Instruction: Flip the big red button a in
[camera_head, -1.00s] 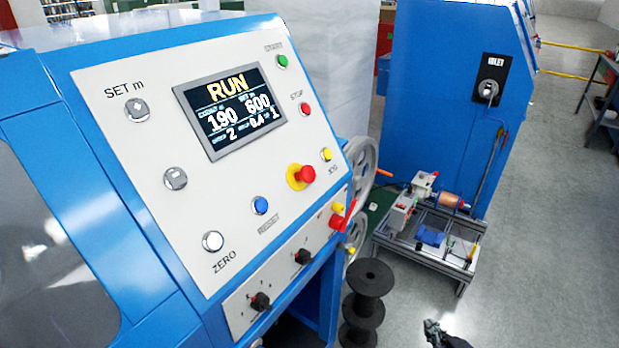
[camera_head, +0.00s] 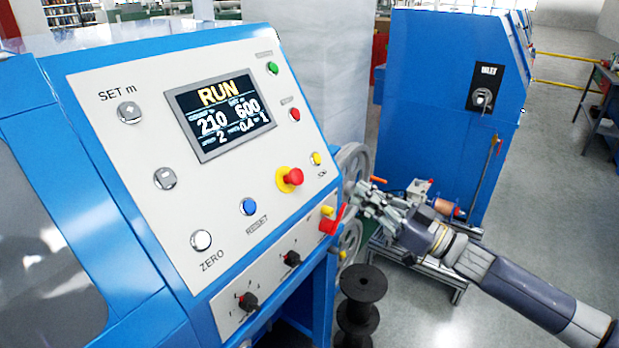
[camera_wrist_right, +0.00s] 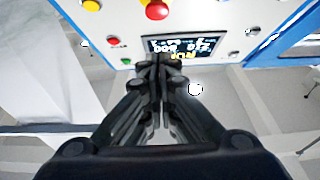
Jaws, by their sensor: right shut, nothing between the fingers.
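The big red button (camera_head: 295,176) is a mushroom knob on a yellow collar, on the sloped white control panel (camera_head: 150,215). It stands out from the panel below and right of the display (camera_head: 222,112), which reads RUN. In the wrist view the red button (camera_wrist_right: 157,9) is at the top edge, beyond my fingertips. My right gripper (camera_head: 362,194) is shut and empty, to the right of the panel and apart from the button. In the wrist view its fingers (camera_wrist_right: 158,70) are together and overlap the display's edge. My left gripper is not in view.
A red switch handle (camera_head: 333,220) juts from the lower panel near my right gripper. Handwheels (camera_head: 352,160) stand at the panel's right side, and a black spool stack (camera_head: 360,285) is below. Small buttons and knobs surround the red button. Open floor lies to the right.

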